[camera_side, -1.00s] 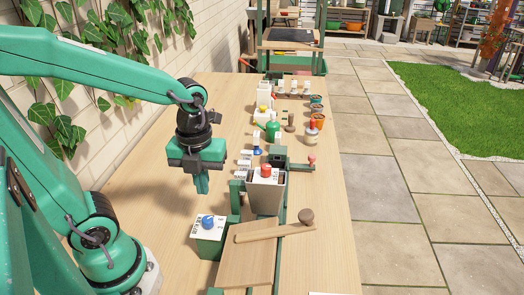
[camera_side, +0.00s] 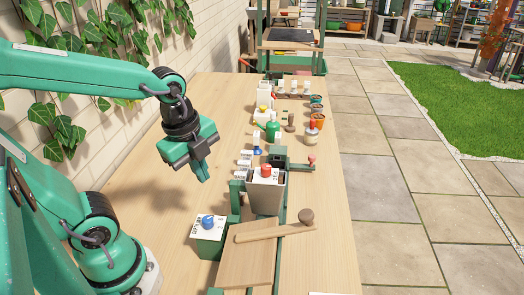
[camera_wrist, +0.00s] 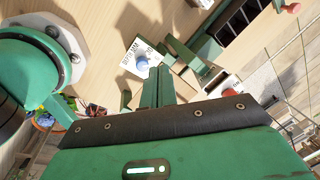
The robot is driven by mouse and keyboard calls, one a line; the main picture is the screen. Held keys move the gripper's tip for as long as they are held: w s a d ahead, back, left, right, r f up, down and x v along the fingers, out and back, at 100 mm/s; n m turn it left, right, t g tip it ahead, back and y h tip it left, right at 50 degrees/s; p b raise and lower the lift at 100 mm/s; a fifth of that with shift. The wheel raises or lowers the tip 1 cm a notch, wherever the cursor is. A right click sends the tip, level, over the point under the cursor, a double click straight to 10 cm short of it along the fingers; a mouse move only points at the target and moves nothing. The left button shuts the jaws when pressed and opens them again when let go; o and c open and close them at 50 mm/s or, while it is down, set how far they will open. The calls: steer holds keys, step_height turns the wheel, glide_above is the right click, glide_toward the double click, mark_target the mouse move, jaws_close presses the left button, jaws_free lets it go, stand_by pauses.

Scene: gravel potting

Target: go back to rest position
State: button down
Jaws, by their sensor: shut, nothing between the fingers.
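My gripper (camera_side: 203,176) hangs in the air over the left part of the wooden table, its fingers together and empty. It is tilted, with the fingertips pointing down and to the right. It is left of the grey container with a red knob (camera_side: 266,172) and above and left of the green box with a blue knob (camera_side: 208,228), touching neither. In the wrist view the closed fingers (camera_wrist: 158,85) show in the middle, with the blue-knobbed box (camera_wrist: 142,67) beyond them.
Bottles, a green watering can (camera_side: 272,131) and small pots (camera_side: 317,118) stand farther back. The table (camera_side: 175,215) is bare below my gripper. An ivy-covered wall (camera_side: 130,75) runs along the left.

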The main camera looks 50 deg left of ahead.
steer(key=r+n+t, duration=0.1)
steer(key=n, duration=0.4)
steer(key=r+n+t, duration=0.1)
steer(key=r+n, duration=0.1)
steer(key=n, duration=0.4)
steer(key=r+n+t, duration=0.1)
steer(key=r+n, duration=0.1)
steer(key=n, duration=0.3)
steer(key=shift+s+a+n, duration=0.2)
steer(key=shift+s+n, duration=0.05)
steer(key=shift+n, duration=0.05)
stand_by(0.3)
